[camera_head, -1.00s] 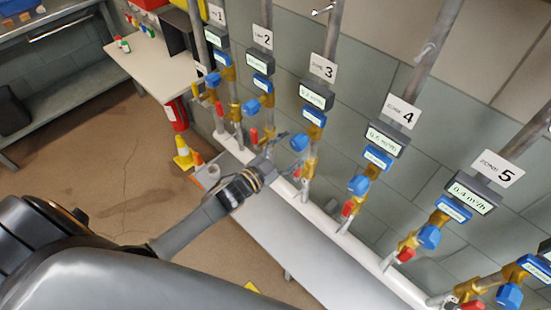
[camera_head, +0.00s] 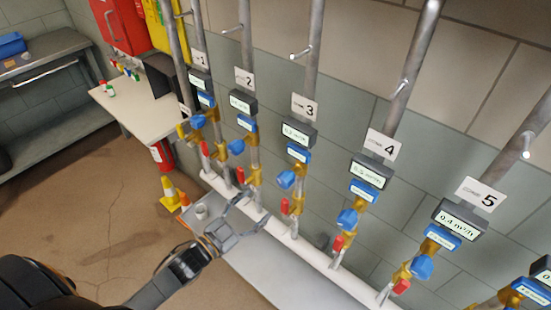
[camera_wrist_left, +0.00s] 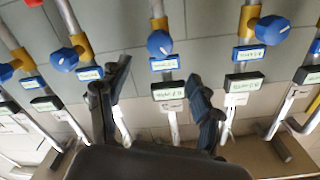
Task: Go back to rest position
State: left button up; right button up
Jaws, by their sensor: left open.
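My left gripper (camera_head: 243,214) is open and empty in the head view, in front of the lower pipes of lines 2 and 3, above the grey bench. Its two spread fingers also show in the left wrist view (camera_wrist_left: 158,100), with pipes, blue knobs and meters beyond them. Nothing is between the fingers. I cannot tell from the head view whether a fingertip touches a pipe. My right gripper is not in view.
Numbered pipes carry grey meters (camera_head: 371,172), blue knobs (camera_head: 347,219) and red handles (camera_head: 337,243) along the wall. A grey bench (camera_head: 262,272) runs below.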

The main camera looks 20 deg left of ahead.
pick_arm(q)
jog(key=s+a+f+n+g+y+b, duration=0.1)
jog(key=s+a+f+n+g+y, duration=0.15)
jog(key=f, duration=0.75)
jog(key=s+a+f+n+g+y, duration=0.15)
jog(key=s+f, duration=0.25)
jog(key=f, duration=0.5)
jog(key=s+a+f+n+g+y+b, duration=0.1)
jog(key=s+f+g, duration=0.15)
jog(key=f, duration=0.75)
jog(key=s+d+f+g, duration=0.1)
jog(key=s+f+g, duration=0.2)
jog(key=s+f, duration=0.3)
jog(key=s+d+f+n+g+y, duration=0.1)
jog(key=s+f+g, duration=0.2)
jog(key=s+f, duration=0.4)
jog(key=s+d+f+n+g+b, duration=0.1)
jog(key=s+f+g, duration=0.2)
jog(key=s+f, duration=0.4)
jog(key=s, duration=0.9)
jog(key=shift+s+d, duration=0.15)
jog(key=shift+d, duration=0.15)
